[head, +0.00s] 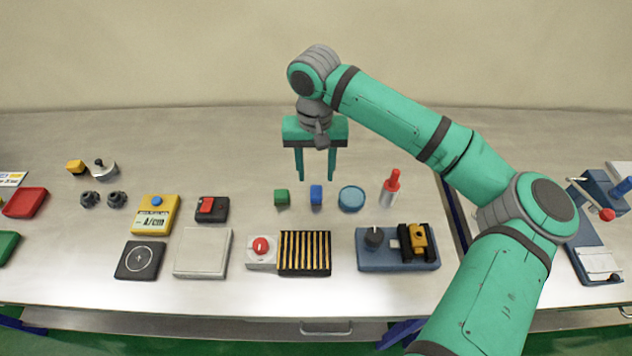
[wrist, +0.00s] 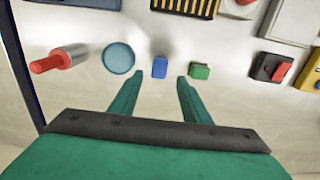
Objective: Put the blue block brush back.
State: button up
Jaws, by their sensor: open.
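A small blue block (head: 316,196) stands on the grey table, between a green block (head: 282,198) and a round blue dish (head: 351,198). It also shows in the wrist view (wrist: 159,67), just beyond the gap between my fingertips and a little nearer the left one. I take it for the blue block brush; no bristles can be made out. My gripper (head: 316,177) is open and empty, pointing down near the blue block. In the wrist view its two fingers (wrist: 160,79) are well apart, with nothing between them.
In front are a black-and-yellow slatted box (head: 305,254), a red knob unit (head: 261,250) and a blue panel (head: 398,262). The table behind the blocks is clear.

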jog(key=shift+r, duration=1.4)
